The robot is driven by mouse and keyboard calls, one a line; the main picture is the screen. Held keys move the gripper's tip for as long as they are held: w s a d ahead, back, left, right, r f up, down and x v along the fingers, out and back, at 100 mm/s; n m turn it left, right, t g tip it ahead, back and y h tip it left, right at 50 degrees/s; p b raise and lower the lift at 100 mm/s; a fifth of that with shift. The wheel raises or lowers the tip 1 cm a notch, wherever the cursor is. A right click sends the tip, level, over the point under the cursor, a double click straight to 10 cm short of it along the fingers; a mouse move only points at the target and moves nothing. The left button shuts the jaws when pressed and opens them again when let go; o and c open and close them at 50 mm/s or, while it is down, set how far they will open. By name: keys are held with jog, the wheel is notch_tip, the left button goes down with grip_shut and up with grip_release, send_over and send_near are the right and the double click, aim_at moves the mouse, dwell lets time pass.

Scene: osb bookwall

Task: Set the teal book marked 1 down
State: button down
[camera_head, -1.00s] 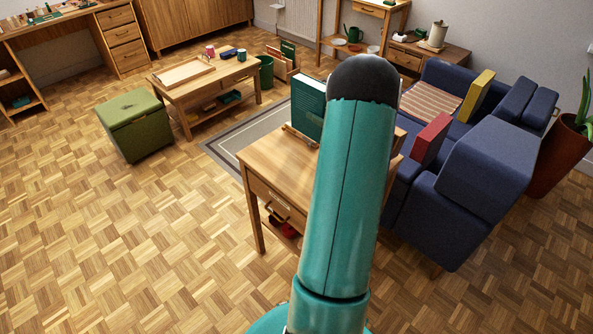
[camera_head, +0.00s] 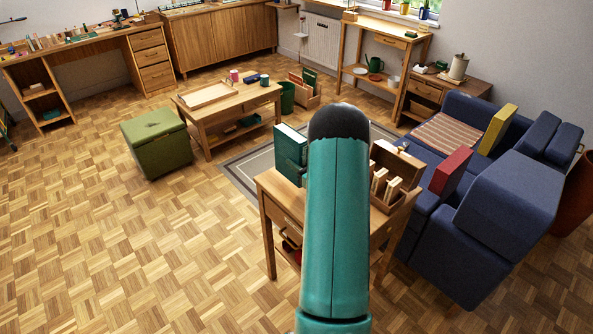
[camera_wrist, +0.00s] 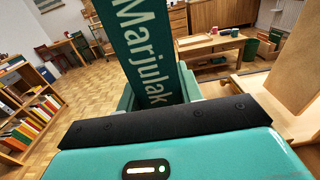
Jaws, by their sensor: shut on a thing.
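A teal-green book (camera_head: 290,152) shows left of my arm in the head view, at the far left edge of the small side table (camera_head: 283,200). In the wrist view the book (camera_wrist: 145,50) stands up between my fingers, its spine lettered "Marjulak"; I see no mark 1. My gripper (camera_wrist: 158,92) is shut on the book. In the head view my arm hides the gripper. I cannot tell whether the book touches the table.
A wooden holder with small books (camera_head: 386,185) stands on the side table's right part. A blue sofa (camera_head: 485,225) with a red book (camera_head: 451,171) and yellow book (camera_head: 497,129) is at right. A green ottoman (camera_head: 157,145) and coffee table (camera_head: 228,97) stand at left.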

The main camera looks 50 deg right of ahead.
jog(key=shift+w+a+f, duration=0.1)
jog(key=shift+w+f, duration=0.1)
jog(key=shift+f, duration=0.75)
jog(key=shift+w+a+f, duration=0.1)
jog(key=shift+w+f, duration=0.05)
jog(key=shift+f, duration=0.75)
jog(key=shift+f, duration=0.1)
jog(key=c, duration=0.9)
grip_release()
jog(key=shift+f, duration=0.15)
